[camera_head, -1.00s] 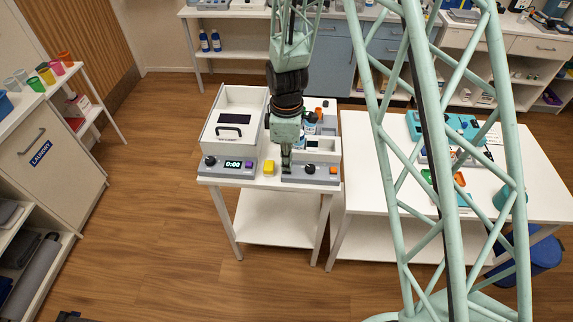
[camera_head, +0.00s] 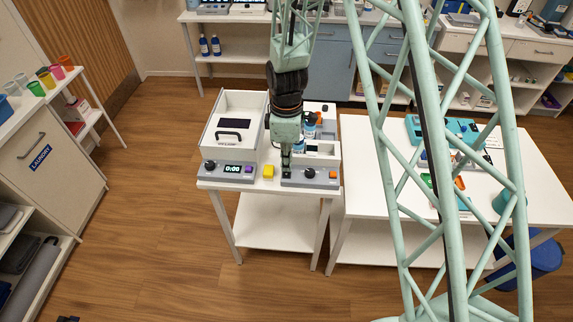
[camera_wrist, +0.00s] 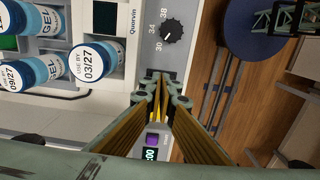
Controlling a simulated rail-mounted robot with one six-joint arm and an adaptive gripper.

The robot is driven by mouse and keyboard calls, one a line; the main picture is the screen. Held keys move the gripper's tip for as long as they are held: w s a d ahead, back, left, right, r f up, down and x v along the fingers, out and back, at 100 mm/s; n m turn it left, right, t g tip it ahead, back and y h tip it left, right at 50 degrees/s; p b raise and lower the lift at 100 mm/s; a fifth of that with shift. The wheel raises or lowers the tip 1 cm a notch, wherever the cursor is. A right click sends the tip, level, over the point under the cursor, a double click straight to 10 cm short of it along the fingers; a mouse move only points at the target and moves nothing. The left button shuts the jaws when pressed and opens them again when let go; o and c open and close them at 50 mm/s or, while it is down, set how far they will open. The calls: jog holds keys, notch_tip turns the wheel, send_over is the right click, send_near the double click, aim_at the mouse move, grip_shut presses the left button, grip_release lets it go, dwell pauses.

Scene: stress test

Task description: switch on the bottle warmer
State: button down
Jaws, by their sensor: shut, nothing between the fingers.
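The bottle warmer (camera_head: 322,160) is the grey-white unit at the right of the small white table. Its front panel has a black dial (camera_head: 309,173) and an orange button (camera_head: 333,174). In the wrist view the dial (camera_wrist: 171,32) is marked 30, 34 and 38. My gripper (camera_head: 286,167) points down, shut and empty, at the left end of this panel, left of the dial. In the wrist view its fingertips (camera_wrist: 161,84) are close together beside a dark part of the panel. They hide what lies under them; I cannot tell whether they touch it.
A lidded unit (camera_head: 233,125) with a 0:00 display and purple button stands left of the warmer. A yellow block (camera_head: 268,171) sits between them. Gel bottles (camera_wrist: 92,62) stand close to my gripper. Another white table (camera_head: 375,190) is at right. The floor in front is clear.

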jog(key=r, duration=0.1)
jog(key=r+p, duration=0.1)
jog(key=r, duration=0.2)
jog(key=shift+s, duration=0.25)
notch_tip(320, 180, up, 10)
jog(key=s, duration=0.1)
jog(key=shift+s+f, duration=0.2)
jog(key=shift+a, duration=0.1)
dwell(0.3)
jog(key=shift+r, duration=0.1)
dwell(0.4)
notch_tip(320, 180, up, 12)
jog(key=m+t+b, duration=0.1)
jog(key=m+b, duration=0.2)
jog(key=m, duration=0.2)
send_over(288, 176)
jog(key=s+d, duration=0.6)
jog(key=s+d+r+m+t+b, duration=0.1)
jog(key=s+d+r+m+b, duration=0.15)
jog(key=s+d+r, duration=0.45)
jog(key=s+d+r+m+t+b, duration=0.1)
jog(key=s+m, duration=0.3)
jog(key=s, duration=0.6)
jog(key=s+d+r+m+t+b, duration=0.1)
jog(key=s+d+m+b, duration=0.2)
jog(key=s, duration=0.8)
jog(key=shift+s+d+m, duration=0.15)
jog(key=shift+d+m, duration=0.1)
jog(key=shift+m, duration=0.7)
